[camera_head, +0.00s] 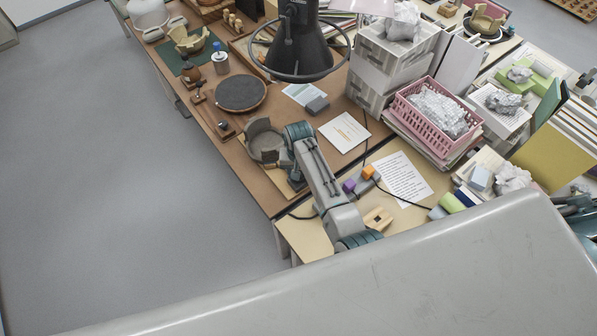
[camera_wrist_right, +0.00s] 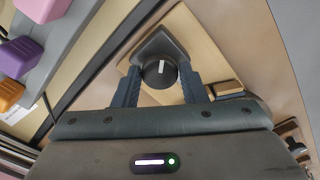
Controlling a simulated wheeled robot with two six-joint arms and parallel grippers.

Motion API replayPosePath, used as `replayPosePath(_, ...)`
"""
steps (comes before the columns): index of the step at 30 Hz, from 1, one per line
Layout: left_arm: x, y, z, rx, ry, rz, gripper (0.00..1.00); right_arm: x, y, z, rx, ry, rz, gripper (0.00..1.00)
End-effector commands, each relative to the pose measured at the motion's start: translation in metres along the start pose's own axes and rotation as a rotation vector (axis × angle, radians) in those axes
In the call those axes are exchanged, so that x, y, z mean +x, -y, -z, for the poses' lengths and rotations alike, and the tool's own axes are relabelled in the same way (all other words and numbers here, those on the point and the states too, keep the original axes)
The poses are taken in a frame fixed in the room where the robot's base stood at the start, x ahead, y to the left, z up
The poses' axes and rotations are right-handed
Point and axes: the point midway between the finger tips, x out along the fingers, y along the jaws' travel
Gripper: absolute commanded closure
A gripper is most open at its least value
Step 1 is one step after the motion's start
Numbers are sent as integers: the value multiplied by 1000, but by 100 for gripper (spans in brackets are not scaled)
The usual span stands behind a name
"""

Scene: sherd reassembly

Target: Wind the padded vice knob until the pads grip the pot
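The pot (camera_head: 262,143), a grey-brown vessel with a broken, uneven rim, stands on the workbench left of my right arm in the head view. The vice and its pads are mostly hidden there by the arm. In the right wrist view the dark round knob (camera_wrist_right: 159,73) with a white mark line sits on a dark angular mount. The pot is not recognisable in the wrist view. My left gripper is not in view.
Purple and orange blocks (camera_head: 368,172) and a printed sheet (camera_head: 403,180) lie right of the arm. A round dark turntable (camera_head: 241,93) stands beyond the pot. A lamp (camera_head: 300,45) hangs over the bench. A pink basket (camera_head: 437,108) stands at right. Open floor lies left.

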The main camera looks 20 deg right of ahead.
Motion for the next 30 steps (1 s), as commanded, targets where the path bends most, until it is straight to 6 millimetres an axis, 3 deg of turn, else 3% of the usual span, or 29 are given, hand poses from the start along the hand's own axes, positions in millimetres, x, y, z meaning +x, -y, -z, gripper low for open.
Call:
replayPosePath(3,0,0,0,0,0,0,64,-1,0,1,0,-2,0,43)
replayPosePath(14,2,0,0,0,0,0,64,-5,0,0,-1,1,0,43)
replayPosePath(30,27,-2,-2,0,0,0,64,-94,1,1,-1,-3,1,43)
